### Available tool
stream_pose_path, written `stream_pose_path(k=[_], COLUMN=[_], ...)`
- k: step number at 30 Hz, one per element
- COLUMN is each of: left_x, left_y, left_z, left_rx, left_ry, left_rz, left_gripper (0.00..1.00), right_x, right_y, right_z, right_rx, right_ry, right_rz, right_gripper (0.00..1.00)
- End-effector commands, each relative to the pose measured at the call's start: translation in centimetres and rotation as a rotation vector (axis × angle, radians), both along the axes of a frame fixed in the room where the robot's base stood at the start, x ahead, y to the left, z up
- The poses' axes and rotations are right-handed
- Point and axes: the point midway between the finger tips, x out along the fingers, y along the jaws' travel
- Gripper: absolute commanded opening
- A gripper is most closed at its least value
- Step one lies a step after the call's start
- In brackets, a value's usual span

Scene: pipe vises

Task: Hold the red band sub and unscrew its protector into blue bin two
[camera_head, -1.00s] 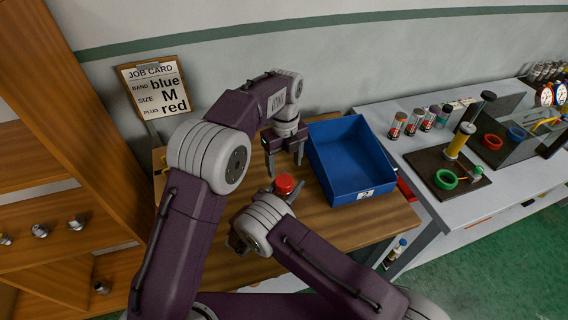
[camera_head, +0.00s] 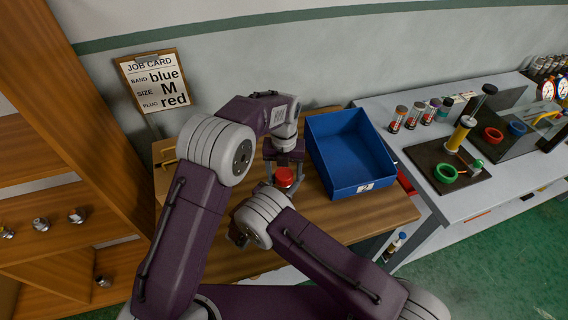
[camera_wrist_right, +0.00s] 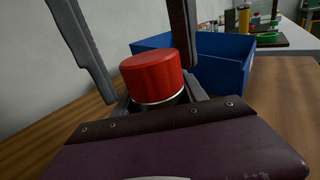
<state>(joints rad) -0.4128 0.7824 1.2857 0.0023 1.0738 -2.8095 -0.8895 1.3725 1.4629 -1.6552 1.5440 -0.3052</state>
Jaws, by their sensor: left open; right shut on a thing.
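A sub with a red cap-like protector (camera_head: 284,175) stands upright above the wooden bench. My right gripper (camera_head: 272,194) is shut on the sub's dark body, mostly hidden in the head view. In the right wrist view the red protector (camera_wrist_right: 152,77) sits on top, with a thin pale rim below it. My left gripper (camera_head: 284,181) comes down from above, open, with one finger on each side of the protector. In the wrist view gaps show beside it, so contact is not evident. Blue bin two (camera_head: 362,188), labelled 2, stands just right of the grippers and looks empty.
The wooden bench (camera_head: 390,212) has free room in front of the bin. A job card (camera_head: 152,80) hangs on the wall behind. A grey table (camera_head: 405,150) at right holds several capped cylinders and a dark board with a green ring (camera_head: 445,173).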

Motion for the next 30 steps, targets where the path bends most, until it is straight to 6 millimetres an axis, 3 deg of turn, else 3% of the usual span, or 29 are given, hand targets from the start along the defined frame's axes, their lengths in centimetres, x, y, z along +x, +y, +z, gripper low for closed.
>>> stream_pose_path(k=[9,11,16,17,20,23,30], left_x=[0.01,0.01,0.01,0.02,0.02,0.02,0.04], left_y=[-0.01,-0.01,0.00,0.00,0.00,-0.02,-0.09], left_z=[-0.56,-0.55,-0.53,-0.53,-0.52,-0.51,-0.45], left_rx=[0.000,0.000,0.000,0.000,0.000,0.000,0.000], left_ry=[-0.001,-0.001,-0.001,-0.001,-0.001,-0.001,0.000], left_rz=[0.000,0.000,0.001,0.001,0.040,0.224,1.007], left_gripper=[0.67,0.53,0.06,0.01,0.01,0.01,0.01], right_x=[0.02,0.02,0.02,0.02,0.02,0.01,0.01], right_y=[0.02,0.02,0.02,0.02,0.01,0.00,-0.01], right_z=[0.12,0.12,0.12,0.12,0.11,0.11,0.10], right_rx=[0.000,0.001,0.001,0.001,0.001,0.001,0.000], right_ry=[-0.002,-0.003,-0.003,-0.003,-0.003,-0.003,-0.002], right_rz=[0.000,0.000,0.000,0.000,0.000,-0.001,-0.001], right_gripper=[0.00,0.00,0.00,0.00,0.00,0.00,0.00])
